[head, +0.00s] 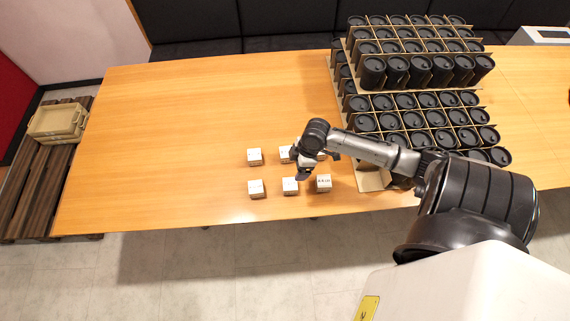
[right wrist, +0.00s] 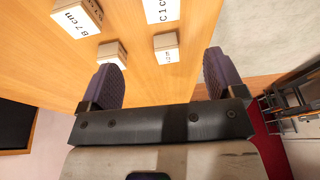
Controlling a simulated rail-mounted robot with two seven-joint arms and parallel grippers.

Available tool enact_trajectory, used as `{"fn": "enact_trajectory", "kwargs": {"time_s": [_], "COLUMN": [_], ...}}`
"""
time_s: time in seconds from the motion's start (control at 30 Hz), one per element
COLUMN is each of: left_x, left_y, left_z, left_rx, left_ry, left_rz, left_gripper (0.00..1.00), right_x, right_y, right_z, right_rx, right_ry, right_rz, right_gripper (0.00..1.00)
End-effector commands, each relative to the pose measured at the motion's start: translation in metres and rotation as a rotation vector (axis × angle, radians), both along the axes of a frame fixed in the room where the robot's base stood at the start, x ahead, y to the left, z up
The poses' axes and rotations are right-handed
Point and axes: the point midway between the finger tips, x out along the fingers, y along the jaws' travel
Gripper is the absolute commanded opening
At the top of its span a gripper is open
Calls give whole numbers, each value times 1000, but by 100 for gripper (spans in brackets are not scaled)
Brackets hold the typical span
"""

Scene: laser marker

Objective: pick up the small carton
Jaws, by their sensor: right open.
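Several small white cartons with printed labels stand in two rows on the wooden table. The near row has a left carton (head: 257,188), a middle carton (head: 290,186) and a right carton (head: 323,183). A far-left carton (head: 254,156) stands clear; others behind are partly hidden by my right arm. Which one is the small carton I cannot tell. My right gripper (head: 300,164) is open above the cartons. In the right wrist view its fingers (right wrist: 162,62) are apart, with a labelled carton (right wrist: 166,48) and another carton (right wrist: 113,53) beyond them. My left gripper is not seen.
A large stack of black canisters (head: 430,100) in cardboard dividers stands to the right of the cartons. The wooden table (head: 160,140) is clear to the left. A beige crate (head: 58,122) sits on a slatted pallet off the table's left end.

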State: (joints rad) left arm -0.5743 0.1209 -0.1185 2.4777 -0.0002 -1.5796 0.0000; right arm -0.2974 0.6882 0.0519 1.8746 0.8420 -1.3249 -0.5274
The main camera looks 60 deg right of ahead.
Motion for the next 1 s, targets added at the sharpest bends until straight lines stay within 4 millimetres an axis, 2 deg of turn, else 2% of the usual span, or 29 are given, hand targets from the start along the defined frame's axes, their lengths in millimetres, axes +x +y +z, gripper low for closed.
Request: {"fn": "enact_trajectory", "kwargs": {"time_s": [0.03,0.1,0.2,0.4,0.57,0.8,1.0], "left_x": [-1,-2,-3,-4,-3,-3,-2], "left_y": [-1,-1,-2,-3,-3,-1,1], "left_z": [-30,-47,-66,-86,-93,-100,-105], "left_rx": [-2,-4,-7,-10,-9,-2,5], "left_ry": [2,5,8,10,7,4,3], "left_rz": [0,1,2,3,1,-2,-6], "left_gripper": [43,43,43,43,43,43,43], "right_x": [11,23,38,57,65,78,86], "right_y": [-22,-46,-74,-108,-115,-106,-100], "right_z": [-23,-29,-32,-30,-37,-74,-97], "right_rx": [-3,8,20,37,44,45,44], "right_ry": [-11,-28,-57,-103,-119,-120,-121], "right_rz": [1,5,6,0,-4,-5,-5], "right_gripper": [88,88,88,88,88,88,88]}}
